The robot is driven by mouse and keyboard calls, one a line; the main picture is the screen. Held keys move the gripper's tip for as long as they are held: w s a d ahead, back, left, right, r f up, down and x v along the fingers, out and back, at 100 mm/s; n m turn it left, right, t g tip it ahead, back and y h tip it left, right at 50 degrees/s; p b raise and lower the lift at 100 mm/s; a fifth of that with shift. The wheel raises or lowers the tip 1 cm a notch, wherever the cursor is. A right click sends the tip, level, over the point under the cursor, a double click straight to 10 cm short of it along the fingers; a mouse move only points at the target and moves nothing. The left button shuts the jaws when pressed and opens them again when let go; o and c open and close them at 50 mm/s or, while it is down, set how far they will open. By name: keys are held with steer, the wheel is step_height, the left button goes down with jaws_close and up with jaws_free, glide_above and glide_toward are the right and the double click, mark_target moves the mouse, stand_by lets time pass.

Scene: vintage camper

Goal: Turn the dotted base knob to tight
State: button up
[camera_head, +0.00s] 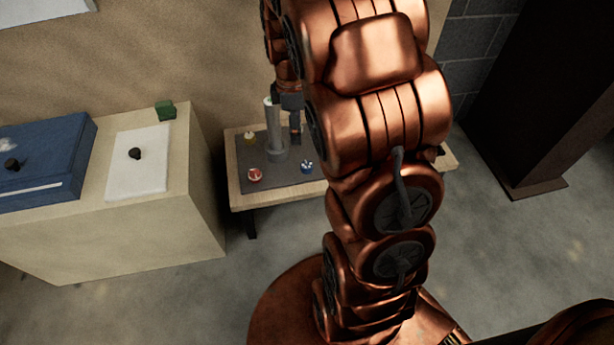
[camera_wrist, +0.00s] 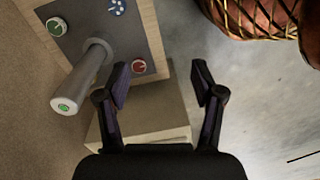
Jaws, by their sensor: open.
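The dotted base knob, blue with white dots, sits on the dark grey base plate (camera_head: 290,183), at its front right in the head view (camera_head: 307,167). In the wrist view the dotted knob (camera_wrist: 117,7) is at the top edge, partly cut off. A grey upright cylinder (camera_head: 272,125) stands on the plate; its green-marked end faces the wrist camera (camera_wrist: 66,104). My gripper (camera_wrist: 160,77) is open and empty, its two fingers apart. It is above the plate area and does not touch the dotted knob. The knob's exact setting is too small to read.
A red knob (camera_head: 255,174) and a pale yellowish knob (camera_head: 249,138) are also on the plate. The low wooden table (camera_head: 240,200) carries the plate. A beige cabinet (camera_head: 150,235) with a blue case (camera_head: 45,160) and a white panel (camera_head: 137,180) stands left.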

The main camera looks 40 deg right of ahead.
mark_target(307, 165)
steer(key=w+d+f+n+b, duration=0.1)
steer(key=w+d+f+b, duration=0.1)
steer(key=f, duration=0.4)
steer(key=w+d+f+n+b, duration=0.2)
steer(key=f+b, duration=0.2)
steer(key=f, duration=0.2)
steer(key=w+d+f+n+b, duration=0.1)
steer(key=d+f+b, duration=0.2)
steer(key=f, duration=0.3)
steer(key=shift+w, duration=0.4)
steer(key=shift+s+d+f+b, duration=0.1)
steer(key=shift+f+b, duration=0.7)
steer(key=shift+f, duration=1.15)
steer(key=shift+s+f+b, duration=0.1)
steer(key=shift+f+b, duration=0.7)
steer(key=shift+f, duration=1.15)
steer(key=shift+c, duration=0.4)
steer(key=c, duration=1.1)
steer(key=shift+o, duration=0.2)
